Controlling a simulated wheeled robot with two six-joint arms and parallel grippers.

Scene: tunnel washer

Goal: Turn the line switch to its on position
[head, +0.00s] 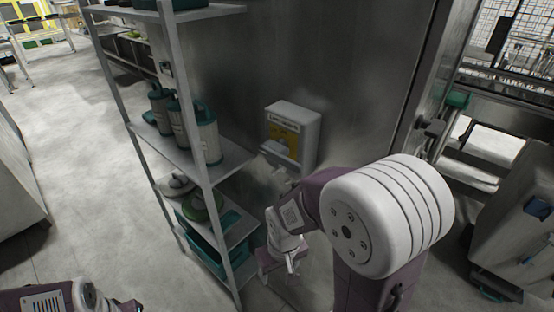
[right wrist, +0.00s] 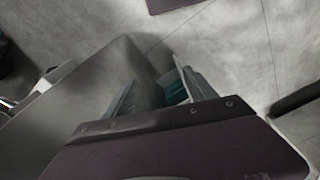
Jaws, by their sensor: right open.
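The line switch is a pale box (head: 295,130) with a yellow label, fixed to the grey metal wall near the middle of the head view. A pale part sticks out at its lower front; its exact position is too small to read. My right gripper (head: 289,262) is below the box and apart from it, pointing down beside the shelf. In the right wrist view its two fingers (right wrist: 160,88) are spread with nothing between them. My left gripper (head: 126,305) only just shows at the bottom left edge, and its fingers are hidden.
A metal shelf rack (head: 210,186) stands left of the switch, close to my right gripper. It holds grey canisters (head: 208,138) and a teal bin (head: 203,250). Machine frames (head: 490,150) stand at the right. The floor (head: 85,150) at the left is open.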

